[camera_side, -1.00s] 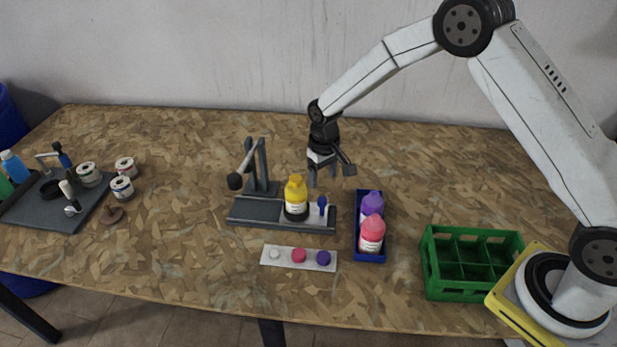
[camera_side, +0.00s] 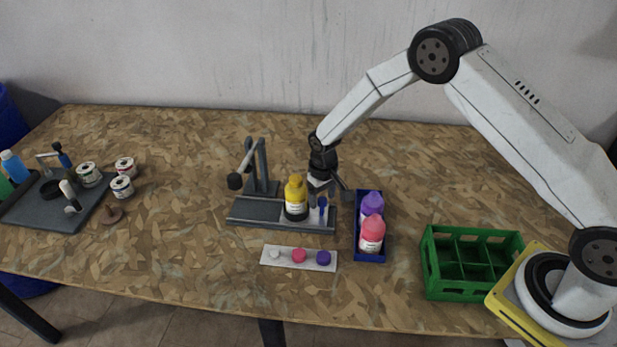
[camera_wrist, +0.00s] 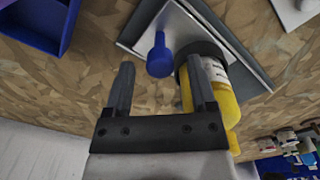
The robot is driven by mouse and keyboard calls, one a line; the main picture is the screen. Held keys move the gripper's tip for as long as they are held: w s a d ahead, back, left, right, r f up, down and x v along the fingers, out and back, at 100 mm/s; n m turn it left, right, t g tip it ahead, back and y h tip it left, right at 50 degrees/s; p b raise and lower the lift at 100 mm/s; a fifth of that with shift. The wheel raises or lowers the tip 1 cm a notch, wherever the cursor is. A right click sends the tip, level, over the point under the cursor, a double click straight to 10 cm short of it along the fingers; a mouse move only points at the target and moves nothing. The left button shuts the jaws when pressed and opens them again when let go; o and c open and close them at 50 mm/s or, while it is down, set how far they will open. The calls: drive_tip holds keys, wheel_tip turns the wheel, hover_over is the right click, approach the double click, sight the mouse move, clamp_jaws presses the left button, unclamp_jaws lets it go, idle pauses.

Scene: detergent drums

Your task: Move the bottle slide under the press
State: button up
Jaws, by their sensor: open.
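The press (camera_side: 262,170), a dark grey stand with a lever, rises at the left part of a dark rail base (camera_side: 258,212). The bottle slide (camera_side: 315,215), a light plate with a blue knob (camera_side: 322,204), sits at the right end of the base. A yellow bottle (camera_side: 296,197) stands upright on it, right of the press. My gripper (camera_side: 325,196) is low behind the knob, open and empty. In the wrist view, the blue knob (camera_wrist: 160,56) lies ahead of the open fingers (camera_wrist: 160,88), and the yellow bottle (camera_wrist: 213,85) is beside the right finger.
A blue tray (camera_side: 370,256) with a purple bottle (camera_side: 372,204) and a pink bottle (camera_side: 371,235) stands just right of the base. A strip with caps (camera_side: 286,264) lies in front. A green crate (camera_side: 470,290) is farther right.

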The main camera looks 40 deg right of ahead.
drive_tip(key=shift+f, duration=0.2)
clamp_jaws()
idle(1.4)
